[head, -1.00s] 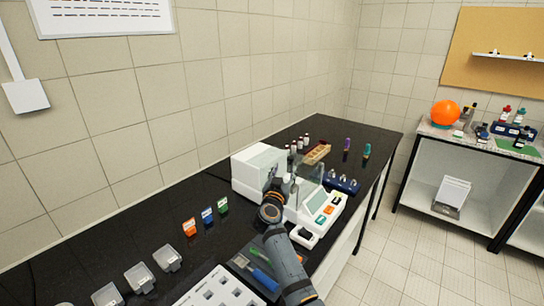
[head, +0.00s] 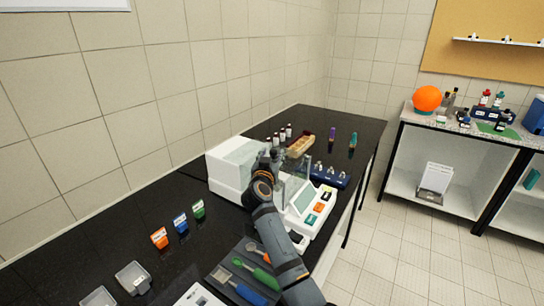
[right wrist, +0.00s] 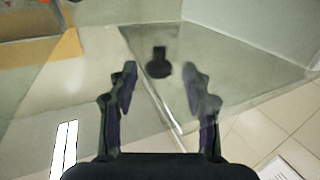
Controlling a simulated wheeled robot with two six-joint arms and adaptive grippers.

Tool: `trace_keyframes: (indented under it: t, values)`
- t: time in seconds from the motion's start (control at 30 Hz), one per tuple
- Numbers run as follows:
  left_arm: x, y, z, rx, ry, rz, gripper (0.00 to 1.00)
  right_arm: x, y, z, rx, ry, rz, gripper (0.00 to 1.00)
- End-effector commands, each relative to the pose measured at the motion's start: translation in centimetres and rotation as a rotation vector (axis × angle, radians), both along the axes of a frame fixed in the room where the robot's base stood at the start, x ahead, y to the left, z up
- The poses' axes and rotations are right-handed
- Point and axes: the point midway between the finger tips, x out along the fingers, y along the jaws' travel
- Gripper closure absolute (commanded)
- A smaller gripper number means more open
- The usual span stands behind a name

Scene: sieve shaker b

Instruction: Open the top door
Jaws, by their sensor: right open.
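A white balance-like instrument (head: 228,176) with a clear glass chamber stands on the black bench in the head view. Its keypad (head: 313,208) faces right. My right gripper (head: 277,158) is at the chamber, with my forearm crossing in front of it. In the right wrist view the open right gripper (right wrist: 160,80) has its two fingers on either side of a small black knob (right wrist: 158,64) on a clear glass panel (right wrist: 225,75). The knob appears just ahead of the fingertips; contact is not visible. The panel's open or closed state is unclear. My left gripper is not in view.
On the black bench (head: 120,240) are small orange, blue and green boxes (head: 180,223), clear containers (head: 133,278) and a tool tray (head: 238,272). A wooden rack (head: 300,146) and a blue vial holder (head: 330,177) stand close to the instrument.

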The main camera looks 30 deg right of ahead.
Motion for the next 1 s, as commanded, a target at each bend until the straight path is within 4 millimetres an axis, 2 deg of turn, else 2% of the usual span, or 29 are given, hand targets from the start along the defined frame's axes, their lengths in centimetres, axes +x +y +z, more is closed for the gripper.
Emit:
trace_keyframes:
  t: [0.1, 0.2, 0.53, 0.83, 1.0]
  values:
    - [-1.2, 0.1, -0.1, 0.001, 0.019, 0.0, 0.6, 0.0, 0.0, 0.0, 0.0, 0.0, 0.0, 0.51]
    - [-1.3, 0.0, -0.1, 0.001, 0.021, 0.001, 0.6, 0.0, 0.0, 0.0, 0.001, 0.001, 0.0, 0.54]
    - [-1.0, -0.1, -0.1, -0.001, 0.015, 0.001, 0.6, 0.0, 0.0, -0.1, 0.001, 0.001, -0.001, 0.99]
    - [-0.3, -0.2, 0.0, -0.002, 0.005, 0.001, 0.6, 0.1, 0.0, -0.2, 0.002, 0.002, -0.001, 1.0]
    - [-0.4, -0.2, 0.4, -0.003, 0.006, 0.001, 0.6, 2.2, 1.2, -0.1, 0.004, 0.006, -0.004, 1.0]
